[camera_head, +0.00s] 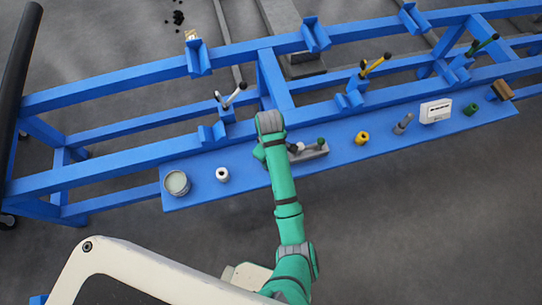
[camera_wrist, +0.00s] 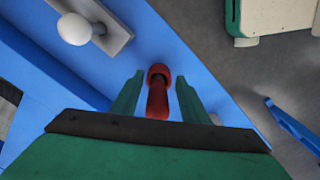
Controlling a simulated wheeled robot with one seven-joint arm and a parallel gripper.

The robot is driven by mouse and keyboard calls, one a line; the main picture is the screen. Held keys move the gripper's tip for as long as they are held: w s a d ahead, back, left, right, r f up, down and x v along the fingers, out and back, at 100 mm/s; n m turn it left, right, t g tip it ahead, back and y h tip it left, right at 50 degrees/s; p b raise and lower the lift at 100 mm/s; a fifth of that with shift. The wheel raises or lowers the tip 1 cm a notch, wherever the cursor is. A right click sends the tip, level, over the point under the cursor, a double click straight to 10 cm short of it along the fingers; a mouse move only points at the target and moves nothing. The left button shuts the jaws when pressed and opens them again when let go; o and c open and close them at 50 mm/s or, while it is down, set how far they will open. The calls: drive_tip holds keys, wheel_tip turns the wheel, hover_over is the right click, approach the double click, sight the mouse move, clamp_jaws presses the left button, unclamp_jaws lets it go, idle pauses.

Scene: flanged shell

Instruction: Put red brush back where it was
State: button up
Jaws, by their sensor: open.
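The red brush (camera_wrist: 157,103) shows in the wrist view between the two green fingers of my gripper (camera_wrist: 159,82). It has a rounded red end with a dark centre and stands out against the blue shelf. The fingers are apart on either side of it, with a gap visible. I cannot tell whether the brush touches the shelf. In the head view my own arm hides the brush and the fingers, above the blue shelf (camera_head: 240,185).
A grey plate with knobs (camera_head: 312,153) lies right of my wrist. A tin (camera_head: 177,183) and a white roll (camera_head: 222,174) stand left. A yellow item (camera_head: 362,138), a grey item (camera_head: 403,124), a white box (camera_head: 435,111) and a green item (camera_head: 470,109) stand right. Blue rails (camera_head: 130,155) run behind.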

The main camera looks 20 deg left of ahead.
drive_tip(key=shift+r, duration=1.55)
drive_tip(key=shift+w+a+r, duration=0.15)
drive_tip(key=shift+w+r, duration=0.1)
drive_tip(key=shift+r, duration=4.35)
drive_tip(key=a+r+m+t+y, duration=0.3)
drive_tip(key=a+r+m+y, duration=0.15)
drive_tip(key=a, duration=0.65)
drive_tip(key=a+r+m+t+y, duration=0.35)
drive_tip(key=a+y, duration=0.25)
drive_tip(key=a, duration=0.4)
drive_tip(key=s+d+f+m+t+h, duration=0.35)
drive_tip(key=s+d, duration=0.35)
drive_tip(key=d, duration=0.4)
drive_tip(key=s+d+f+m+t+h, duration=0.3)
drive_tip(key=s+d+m+t+h, duration=0.15)
drive_tip(key=s+d, duration=0.45)
drive_tip(key=s+d+r+n+h, duration=0.1)
drive_tip(key=s+d+r, duration=0.2)
drive_tip(key=s+d, duration=0.3)
drive_tip(key=s+d+r+n+h, duration=0.1)
drive_tip(key=s+d+r, duration=0.2)
drive_tip(key=s+d, duration=0.3)
drive_tip(key=d+t, duration=0.1)
drive_tip(key=d, duration=0.2)
